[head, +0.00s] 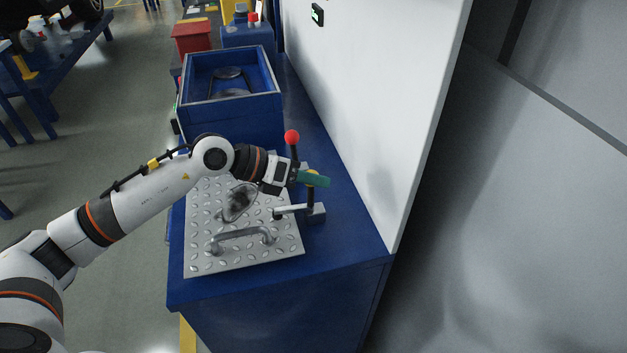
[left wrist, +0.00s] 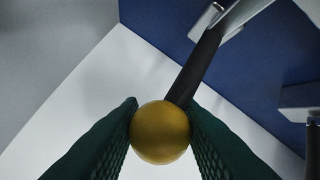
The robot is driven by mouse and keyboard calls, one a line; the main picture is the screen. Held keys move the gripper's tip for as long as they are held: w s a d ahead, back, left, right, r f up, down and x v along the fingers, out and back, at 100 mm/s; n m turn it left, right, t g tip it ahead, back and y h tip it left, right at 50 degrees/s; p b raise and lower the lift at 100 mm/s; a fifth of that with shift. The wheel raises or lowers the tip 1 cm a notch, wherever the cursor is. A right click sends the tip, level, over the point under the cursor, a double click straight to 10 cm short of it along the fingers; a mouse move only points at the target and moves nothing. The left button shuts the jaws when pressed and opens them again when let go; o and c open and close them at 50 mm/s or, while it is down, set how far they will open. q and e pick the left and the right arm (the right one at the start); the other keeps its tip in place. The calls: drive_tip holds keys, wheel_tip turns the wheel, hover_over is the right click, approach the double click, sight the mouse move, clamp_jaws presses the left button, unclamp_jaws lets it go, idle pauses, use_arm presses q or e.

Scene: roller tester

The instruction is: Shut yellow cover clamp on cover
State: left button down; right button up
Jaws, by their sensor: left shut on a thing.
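The yellow cover clamp has a yellow ball knob on a dark lever, with its grey base (head: 316,213) at the right edge of the cover. Its pale bar reaches left over the edge of the cover (head: 205,255), a grey tread plate with a handle. I cannot tell whether the bar touches the plate. The lever stands about upright in the head view. My left gripper (head: 315,179) has its green fingers shut on the yellow knob (left wrist: 160,132), one on each side. The fingers partly hide the knob in the head view. My right gripper is not in view.
A second clamp with a red knob (head: 292,137) stands upright beyond my left gripper. A blue open box (head: 232,118) stands at the back of the blue bench (head: 345,236). A white wall panel (head: 400,90) rises close on the right. The bench front is clear.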

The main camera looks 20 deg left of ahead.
use_arm(q)
drive_tip(key=shift+s+f, duration=0.2)
drive_tip(key=shift+f, duration=0.2)
drive_tip(key=c, duration=1.1)
unclamp_jaws()
drive_tip(key=shift+a, duration=0.15)
drive_tip(key=shift+r, duration=0.15)
drive_tip(key=shift+a+r, duration=0.1)
drive_tip(key=b+v, duration=0.3)
drive_tip(key=v, duration=0.8)
drive_tip(key=shift+s+a+r, duration=0.2)
drive_tip(key=shift+s+a, duration=0.05)
drive_tip(key=shift+s, duration=0.05)
